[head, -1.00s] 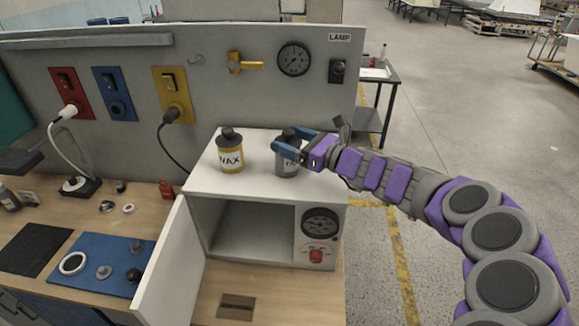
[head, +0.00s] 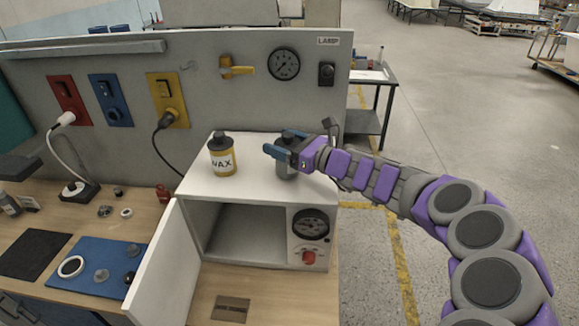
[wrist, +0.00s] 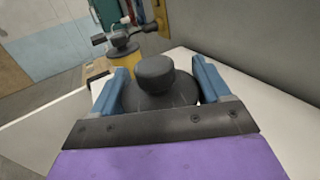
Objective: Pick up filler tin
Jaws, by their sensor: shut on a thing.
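The grey filler tin (head: 284,171) with a dark cap stands on top of the white cabinet, right of the yellow wax tin (head: 221,158). My gripper (head: 279,146) reaches in from the right and is shut on the filler tin near its top. In the wrist view the tin's dark cap and shoulder (wrist: 154,76) sit between the two blue fingers. The fingers and purple gripper body hide much of the tin in the head view. The tin looks upright, and I cannot tell whether it touches the cabinet top.
The white cabinet (head: 200,186) has its door (head: 166,265) open and an empty compartment. A grey panel with switches, a gauge (head: 284,64) and a yellow valve stands behind. A blue mat (head: 88,262) with small parts lies on the bench at left.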

